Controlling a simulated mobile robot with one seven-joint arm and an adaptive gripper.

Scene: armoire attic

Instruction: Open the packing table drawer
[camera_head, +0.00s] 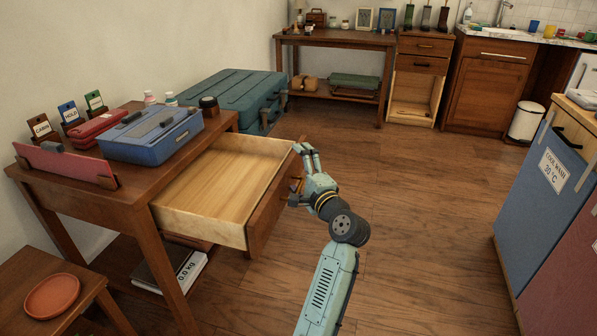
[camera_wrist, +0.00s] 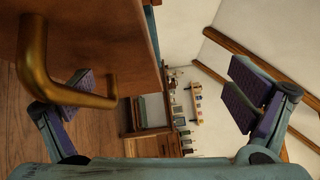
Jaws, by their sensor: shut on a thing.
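The packing table (camera_head: 135,208) stands at the left, and its wooden drawer (camera_head: 205,222) is pulled well out. The drawer is empty, with its front panel (camera_head: 271,213) towards my gripper. In the wrist view the handle runs across one finger pad. The other finger stands well apart on the right, and its contact is not visible. The handle is mostly hidden behind my fingers in the head view.
A scale (camera_head: 180,268) lies on the lower shelf. A teal trunk (camera_head: 235,95) is behind. The floor right of my gripper is clear up to the blue cabinet (camera_head: 535,205).

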